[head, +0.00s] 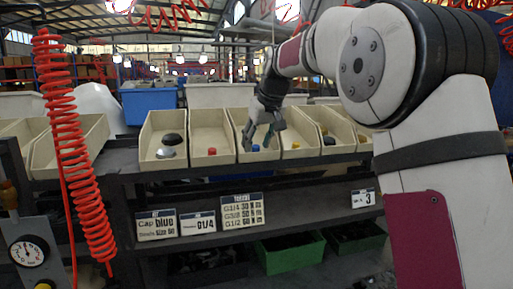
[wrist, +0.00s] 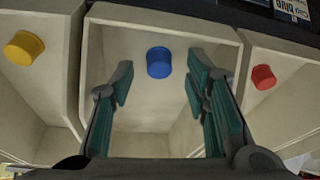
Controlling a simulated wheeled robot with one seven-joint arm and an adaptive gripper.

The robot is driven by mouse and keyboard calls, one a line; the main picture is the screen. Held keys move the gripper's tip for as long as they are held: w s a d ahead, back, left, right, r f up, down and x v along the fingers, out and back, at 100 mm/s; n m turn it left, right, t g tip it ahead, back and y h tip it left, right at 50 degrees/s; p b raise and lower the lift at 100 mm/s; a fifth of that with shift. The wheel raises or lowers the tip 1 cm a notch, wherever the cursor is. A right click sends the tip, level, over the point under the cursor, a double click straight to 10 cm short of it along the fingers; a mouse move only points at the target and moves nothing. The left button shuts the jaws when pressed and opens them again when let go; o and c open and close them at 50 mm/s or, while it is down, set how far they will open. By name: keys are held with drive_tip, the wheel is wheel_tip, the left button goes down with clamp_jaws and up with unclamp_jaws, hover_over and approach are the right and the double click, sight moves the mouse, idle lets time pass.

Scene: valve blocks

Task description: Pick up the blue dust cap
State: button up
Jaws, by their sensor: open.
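The blue dust cap (wrist: 159,62) is a short round cap in the middle cream bin (wrist: 204,32). In the wrist view it sits between and just beyond the fingertips, apart from both. In the head view the blue cap (head: 255,148) shows near the front of its bin. My gripper (wrist: 158,83) is open and empty, with its teal-padded fingers reaching into the bin around the cap's line. In the head view my gripper (head: 264,138) hangs over the same bin. How far the fingertips are from the cap is hard to tell.
A red cap (wrist: 263,77) and a yellow cap (wrist: 24,48) lie in the neighbouring bins, behind thin dividing walls. Labels, one reading "Cap blue" (head: 156,225), stand on the shelf below. A coiled red hose (head: 75,150) hangs at the left.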

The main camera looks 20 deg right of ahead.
drive_tip(key=shift+w+f, duration=0.15)
drive_tip(key=shift+f, duration=0.15)
drive_tip(key=c, duration=0.8)
drive_tip(key=shift+r, duration=0.1)
